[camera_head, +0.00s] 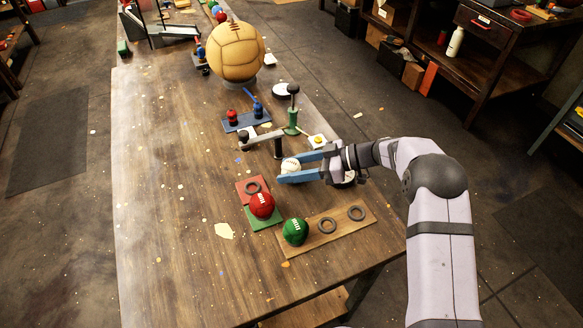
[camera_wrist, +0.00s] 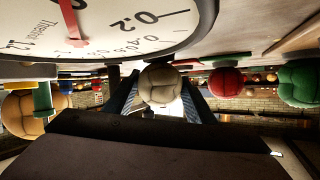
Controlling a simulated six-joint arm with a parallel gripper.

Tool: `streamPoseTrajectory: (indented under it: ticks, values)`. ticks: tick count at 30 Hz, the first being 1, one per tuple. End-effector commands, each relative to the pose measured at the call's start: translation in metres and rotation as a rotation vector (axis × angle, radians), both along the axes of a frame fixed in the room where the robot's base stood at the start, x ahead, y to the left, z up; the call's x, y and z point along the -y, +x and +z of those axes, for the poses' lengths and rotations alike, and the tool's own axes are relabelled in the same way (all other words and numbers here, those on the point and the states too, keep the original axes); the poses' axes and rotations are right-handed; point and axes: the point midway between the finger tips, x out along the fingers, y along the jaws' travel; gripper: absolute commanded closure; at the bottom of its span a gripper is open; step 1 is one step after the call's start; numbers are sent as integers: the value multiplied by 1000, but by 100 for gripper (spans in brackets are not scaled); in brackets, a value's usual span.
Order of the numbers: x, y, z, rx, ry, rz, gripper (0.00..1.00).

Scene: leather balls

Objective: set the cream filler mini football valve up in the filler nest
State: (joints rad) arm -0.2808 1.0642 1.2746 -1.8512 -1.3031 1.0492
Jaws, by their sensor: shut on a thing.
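The cream mini football (camera_head: 290,165) is between the blue fingers of my gripper (camera_head: 292,168), which is shut on it above the table. Dark rings that look like ball nests lie on a red pad (camera_head: 243,196) and on a wooden plank (camera_head: 340,230). I cannot tell for sure which one is the filler nest. A dark-grey post with a lever (camera_head: 278,147) stands just behind the ball.
A red ball (camera_head: 262,205) sits on a green pad in front of my gripper. A green ball (camera_head: 295,231) is on the plank's left end. A green stand (camera_head: 292,122) and a large tan ball (camera_head: 235,51) are farther back. The table's left side is mostly clear.

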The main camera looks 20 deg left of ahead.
Motion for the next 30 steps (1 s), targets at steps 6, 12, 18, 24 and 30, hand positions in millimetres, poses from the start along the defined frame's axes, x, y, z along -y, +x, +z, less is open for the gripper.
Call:
streamPoseTrajectory:
  ticks: [6,12,18,24,30]
  values:
    - [0,0,-3,0,1,0,75]
    - [0,0,-2,0,0,0,31]
    - [0,0,-1,0,0,0,31]
    - [9,3,3,2,1,-2,31]
    - [36,12,14,2,2,-4,31]
